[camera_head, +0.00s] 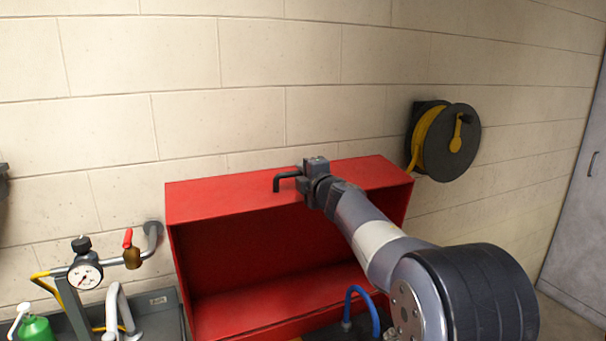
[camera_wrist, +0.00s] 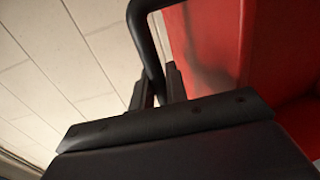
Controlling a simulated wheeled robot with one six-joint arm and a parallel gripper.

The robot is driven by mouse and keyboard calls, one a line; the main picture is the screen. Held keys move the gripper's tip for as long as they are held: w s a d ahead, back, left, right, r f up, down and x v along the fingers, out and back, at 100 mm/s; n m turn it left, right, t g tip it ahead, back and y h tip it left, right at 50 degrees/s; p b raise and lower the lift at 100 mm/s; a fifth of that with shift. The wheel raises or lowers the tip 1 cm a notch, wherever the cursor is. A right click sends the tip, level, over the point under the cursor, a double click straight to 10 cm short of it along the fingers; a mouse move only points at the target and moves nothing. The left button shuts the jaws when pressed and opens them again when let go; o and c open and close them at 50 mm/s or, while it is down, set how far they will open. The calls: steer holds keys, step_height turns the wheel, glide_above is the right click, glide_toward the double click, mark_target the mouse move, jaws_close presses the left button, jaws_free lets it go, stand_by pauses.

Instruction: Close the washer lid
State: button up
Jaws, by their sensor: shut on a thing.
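The washer is a red metal cabinet, and its red lid (camera_head: 220,203) stands raised at the back against the block wall. The dark red inside (camera_head: 250,255) shows below it, so the lid is open. A black bent bar handle (camera_head: 282,177) sits on the lid's upper part. My gripper (camera_head: 302,183) is at the handle, shut on it. In the wrist view the handle (camera_wrist: 147,45) runs down between my two fingers (camera_wrist: 158,88), with the red lid (camera_wrist: 205,40) close at the right. My gripper hides part of the handle.
A blue hose (camera_head: 360,298) curves up at the washer's front, beside my arm. A pressure gauge (camera_head: 86,275) and a red-handled valve (camera_head: 130,252) stand at the left. A hose reel (camera_head: 445,140) hangs on the wall at the right. A grey cabinet (camera_head: 578,210) stands far right.

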jaws_close()
steer(key=shift+f, duration=0.1)
